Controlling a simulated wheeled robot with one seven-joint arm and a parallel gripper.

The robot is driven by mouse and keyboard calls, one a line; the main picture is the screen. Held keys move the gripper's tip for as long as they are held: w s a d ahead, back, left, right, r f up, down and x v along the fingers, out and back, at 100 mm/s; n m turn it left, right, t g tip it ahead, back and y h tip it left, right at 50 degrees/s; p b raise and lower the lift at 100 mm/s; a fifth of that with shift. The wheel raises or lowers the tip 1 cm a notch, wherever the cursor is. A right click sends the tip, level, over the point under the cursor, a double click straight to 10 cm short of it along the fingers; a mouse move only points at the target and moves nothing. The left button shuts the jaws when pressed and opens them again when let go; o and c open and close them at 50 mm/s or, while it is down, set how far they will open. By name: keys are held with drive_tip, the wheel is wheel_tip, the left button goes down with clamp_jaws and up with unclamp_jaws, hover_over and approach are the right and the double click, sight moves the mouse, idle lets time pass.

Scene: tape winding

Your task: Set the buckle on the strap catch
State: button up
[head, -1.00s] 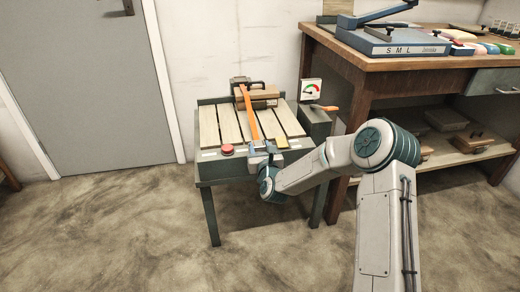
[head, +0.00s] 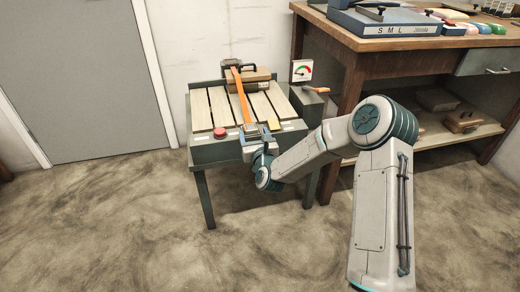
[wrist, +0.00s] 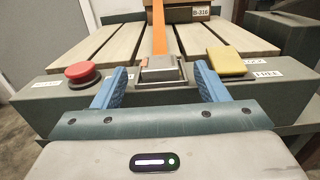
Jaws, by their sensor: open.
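The orange strap (head: 241,92) runs from the back of the slatted bench to its front rail; it also shows in the wrist view (wrist: 159,30). At its near end is the grey metal buckle (wrist: 159,66), sitting on the strap catch (wrist: 178,83), a dark framed fitting on the front rail. I cannot tell how firmly it is seated. My gripper (wrist: 160,88) is open and empty, its blue fingers left and right of the buckle with gaps on both sides. In the head view my gripper (head: 259,146) is at the bench's front edge.
A red button (wrist: 81,72) is left of the catch and a yellow block (wrist: 227,61) right of it. A brown box (head: 262,75) lies under the strap at the back. A dial gauge (head: 302,71) and an orange-handled lever (head: 318,89) stand at the right, beside the wooden workbench (head: 345,65).

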drive_tip(key=p+v, duration=0.2)
drive_tip(key=v, duration=0.9)
drive_tip(key=shift+w+r, duration=0.1)
drive_tip(key=s+d+r+n+g+h+p, duration=0.1)
drive_tip(key=s+d+r+n+g+p, duration=0.2)
drive_tip(key=r+n+p, duration=0.35)
drive_tip(key=s+d+r+n+g+h+p, duration=0.1)
drive_tip(key=s+d+r+n+g+p, duration=0.15)
drive_tip(key=r+n+p, duration=0.45)
drive_tip(key=s+d+r+n+g+h+p, duration=0.1)
drive_tip(key=s+d+r+n+g+p, duration=0.15)
drive_tip(key=r+n+p, duration=0.4)
drive_tip(key=s+d+r+n+g+p, duration=0.2)
drive_tip(key=s+d+r+n+p, duration=0.1)
drive_tip(key=s+r, duration=0.4)
drive_tip(key=s+d+r+n+g+h+p, duration=0.1)
drive_tip(key=s+d+r+n+g+p, duration=0.1)
drive_tip(key=s+r+n+p, duration=0.2)
drive_tip(key=s+d+r+n+g+h+p, duration=0.1)
drive_tip(key=s+d+r+n+g+p, duration=0.1)
drive_tip(key=s+r, duration=0.8)
wheel_tip(320, 180, up, 3)
drive_tip(key=d+n+p, duration=0.1)
drive_tip(key=n+p, duration=0.1)
drive_tip(key=n, duration=0.1)
drive_tip(key=shift+d+r+n+g+p, duration=0.2)
drive_tip(key=shift+d+n+g+p, duration=0.1)
drive_tip(key=shift+d+p, duration=0.05)
